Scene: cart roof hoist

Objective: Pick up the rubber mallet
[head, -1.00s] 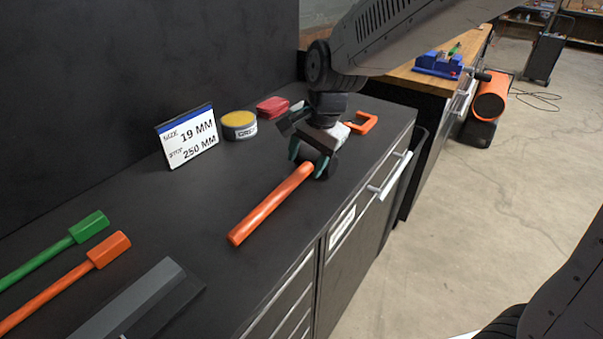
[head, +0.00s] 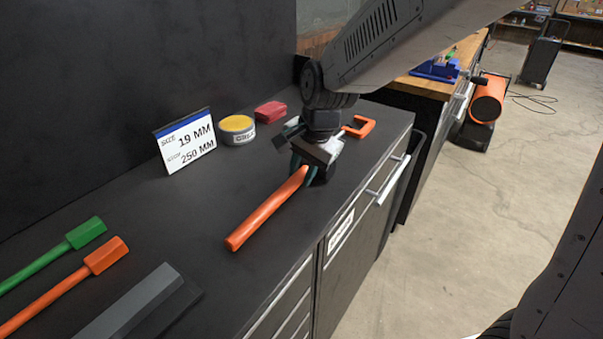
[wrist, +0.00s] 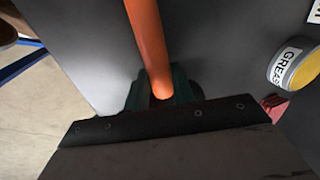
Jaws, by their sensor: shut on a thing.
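The rubber mallet lies on the dark bench top, with its orange handle (head: 266,210) pointing toward the front left. Its dark head is mostly hidden under my gripper in the head view. My gripper (head: 307,170) is low over the bench, pointing down, with its green fingers shut around the handle close to the head. In the wrist view the orange handle (wrist: 148,45) runs up from between the fingers of my gripper (wrist: 162,92). I cannot tell whether the mallet is clear of the bench.
A size sign (head: 186,141), a yellow-topped grease tin (head: 237,129) and a red item (head: 270,111) stand behind. An orange clamp-like piece (head: 360,127) lies to the right. Green (head: 86,232) and orange (head: 105,255) tools and a grey block (head: 140,303) lie at front left.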

